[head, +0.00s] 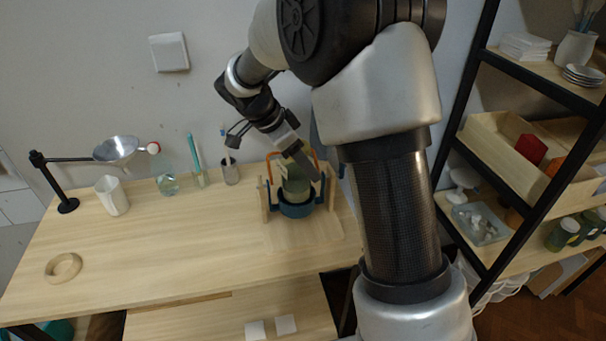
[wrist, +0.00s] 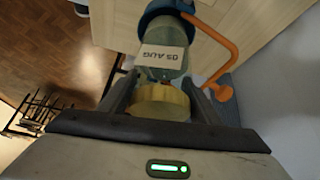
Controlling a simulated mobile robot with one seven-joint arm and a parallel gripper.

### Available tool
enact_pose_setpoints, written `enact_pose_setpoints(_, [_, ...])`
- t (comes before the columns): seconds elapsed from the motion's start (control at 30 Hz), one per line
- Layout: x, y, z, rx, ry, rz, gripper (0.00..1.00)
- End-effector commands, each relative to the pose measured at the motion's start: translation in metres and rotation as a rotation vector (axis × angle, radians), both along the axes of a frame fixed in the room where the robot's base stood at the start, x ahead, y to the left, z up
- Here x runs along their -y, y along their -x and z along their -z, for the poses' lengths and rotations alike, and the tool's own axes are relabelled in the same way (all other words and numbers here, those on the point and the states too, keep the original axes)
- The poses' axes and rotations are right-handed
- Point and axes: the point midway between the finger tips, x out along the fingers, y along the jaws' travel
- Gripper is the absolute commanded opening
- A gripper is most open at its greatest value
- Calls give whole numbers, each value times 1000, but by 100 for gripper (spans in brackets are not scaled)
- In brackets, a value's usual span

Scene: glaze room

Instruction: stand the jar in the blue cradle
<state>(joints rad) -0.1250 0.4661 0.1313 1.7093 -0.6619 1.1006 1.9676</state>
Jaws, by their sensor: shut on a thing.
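The jar (head: 294,187) is grey-green with a pale yellow lid (wrist: 158,100) and a white label reading "05 AUG" (wrist: 162,53). My gripper (head: 296,162) reaches down from above and is shut on the jar at its lid end, with a finger on each side in the wrist view (wrist: 161,97). The blue cradle (head: 296,209) is a ring between wooden side posts on the table, and it also shows at the top of the wrist view (wrist: 160,10). The jar's far end is at the ring; its base is hidden, so I cannot tell whether it is seated.
An orange curved bar (wrist: 217,42) rises beside the jar. To the left stand a metal cup (head: 230,172), a clear bottle (head: 167,183), a white cup (head: 112,196) and a funnel on a stand (head: 116,150). A wooden ring (head: 63,267) lies at front left. The table's middle is clear.

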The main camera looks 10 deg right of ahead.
Motion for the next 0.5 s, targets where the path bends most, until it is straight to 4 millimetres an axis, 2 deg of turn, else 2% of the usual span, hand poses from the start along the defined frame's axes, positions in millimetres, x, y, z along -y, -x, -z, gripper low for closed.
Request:
enact_pose_setpoints(0.3, [0,0,34,0,0,-1,0])
enact_pose_setpoints(0.5, [0,0,34,2,0,0,0])
